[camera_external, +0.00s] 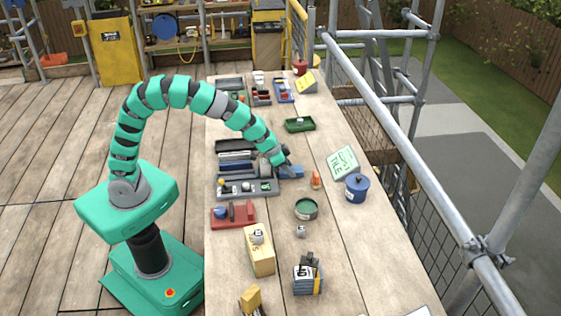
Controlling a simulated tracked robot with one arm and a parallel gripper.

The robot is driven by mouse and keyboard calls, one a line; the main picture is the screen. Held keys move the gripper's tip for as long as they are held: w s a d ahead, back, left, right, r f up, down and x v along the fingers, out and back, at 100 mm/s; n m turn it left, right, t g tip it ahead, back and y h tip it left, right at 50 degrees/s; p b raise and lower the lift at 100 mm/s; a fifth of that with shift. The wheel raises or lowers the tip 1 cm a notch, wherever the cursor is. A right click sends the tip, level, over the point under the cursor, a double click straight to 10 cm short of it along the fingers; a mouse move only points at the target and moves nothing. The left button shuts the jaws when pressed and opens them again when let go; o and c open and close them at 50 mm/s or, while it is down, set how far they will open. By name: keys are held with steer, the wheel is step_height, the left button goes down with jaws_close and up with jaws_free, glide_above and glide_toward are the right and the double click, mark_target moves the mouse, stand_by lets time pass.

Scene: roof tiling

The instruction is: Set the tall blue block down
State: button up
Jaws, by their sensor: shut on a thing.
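My gripper (287,168) is over the middle of the long wooden workbench, at the end of my green arm. It is shut on a blue block (292,172), which shows as a small blue shape just right of the gripper tip. The block appears to lie lengthwise to the right rather than upright, but it is too small to be sure. I cannot tell whether it touches the bench (345,240). The fingers are small and partly merged with the block in this view.
Left of the gripper is a grey tray with dark slabs (238,188). An orange item (316,179), a blue pot (357,187), a green-white card (343,161) and a green round tin (306,209) stand nearby. A green tray (300,125) lies behind. Scaffold rails run along the right.

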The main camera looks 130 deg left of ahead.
step_height(320, 180, up, 10)
steer(key=f+p, duration=0.1)
steer(key=p, duration=0.1)
steer(key=w+d+r+m+t+h+p, duration=0.1)
steer(key=w+d+m+p, duration=0.3)
steer(key=d, duration=0.6)
steer(key=w+d+r+m+h+p, duration=0.1)
steer(key=w+d+r+p, duration=0.1)
steer(key=d+p, duration=0.65)
steer(key=s+d+r+m+t+h+p, duration=0.1)
steer(key=s+d+m+p, duration=0.15)
steer(key=d, duration=0.85)
steer(key=s+d+m+h+p, duration=0.1)
steer(key=d+p, duration=0.3)
steer(key=d, duration=0.7)
steer(key=shift+m+h, duration=0.25)
steer(key=shift+h, duration=0.05)
steer(key=f+b, duration=0.5)
steer(key=shift+w, duration=0.2)
steer(key=shift+w, duration=0.1)
